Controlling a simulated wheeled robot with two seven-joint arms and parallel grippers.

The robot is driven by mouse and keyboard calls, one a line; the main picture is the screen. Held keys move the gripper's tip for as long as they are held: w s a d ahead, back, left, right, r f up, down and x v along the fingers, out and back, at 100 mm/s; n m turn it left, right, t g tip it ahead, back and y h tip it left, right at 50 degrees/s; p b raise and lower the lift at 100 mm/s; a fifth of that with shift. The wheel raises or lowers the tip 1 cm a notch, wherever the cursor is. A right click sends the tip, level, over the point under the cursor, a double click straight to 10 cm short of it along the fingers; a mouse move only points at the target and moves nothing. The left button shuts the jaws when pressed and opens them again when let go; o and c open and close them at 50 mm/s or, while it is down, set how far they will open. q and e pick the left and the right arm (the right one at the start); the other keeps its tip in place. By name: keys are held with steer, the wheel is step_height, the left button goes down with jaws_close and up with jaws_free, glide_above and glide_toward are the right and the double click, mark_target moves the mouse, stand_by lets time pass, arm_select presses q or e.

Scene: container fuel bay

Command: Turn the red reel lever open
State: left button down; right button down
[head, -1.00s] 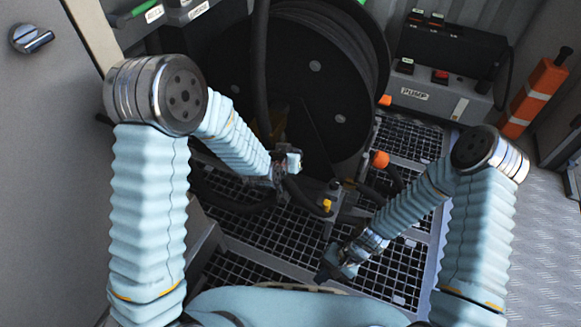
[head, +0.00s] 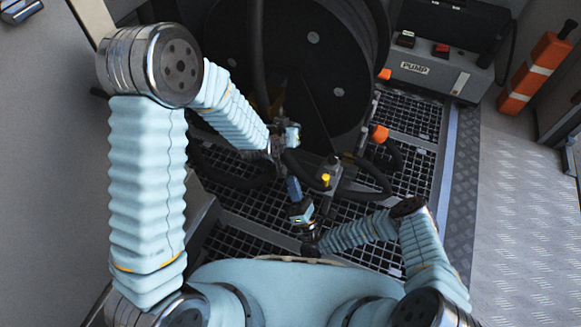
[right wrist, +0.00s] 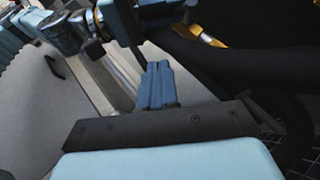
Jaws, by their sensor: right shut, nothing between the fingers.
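An orange-red handle (head: 379,133) sticks up beside the black hose reel (head: 315,90) in the head view. A smaller orange piece (head: 385,74) shows at the reel's right edge. I cannot tell for sure which is the red reel lever. My right gripper (head: 293,188) is low in front of the reel, left of and apart from both pieces. Its blue fingers are shut and empty, as the right wrist view (right wrist: 158,85) also shows. My left gripper (head: 291,136) is above it, near the reel's lower edge; its fingers are too small to read.
A valve block with a yellow knob (head: 326,180) and black hoses lies just right of my right gripper. A pump box (head: 425,75) stands at the back right, with an orange-and-white post (head: 535,72) beside it. Plate floor (head: 500,200) on the right is clear.

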arm_select(q)
steer(key=shift+s+f, duration=0.15)
steer(key=shift+s, duration=0.05)
arm_select(e)
steer(key=d+r+x, duration=0.1)
steer(key=d+x, duration=0.1)
steer(key=x, duration=0.9)
steer(key=shift+w+r+y, duration=0.2)
steer(key=shift+r+y, duration=0.1)
steer(key=shift+r, duration=0.1)
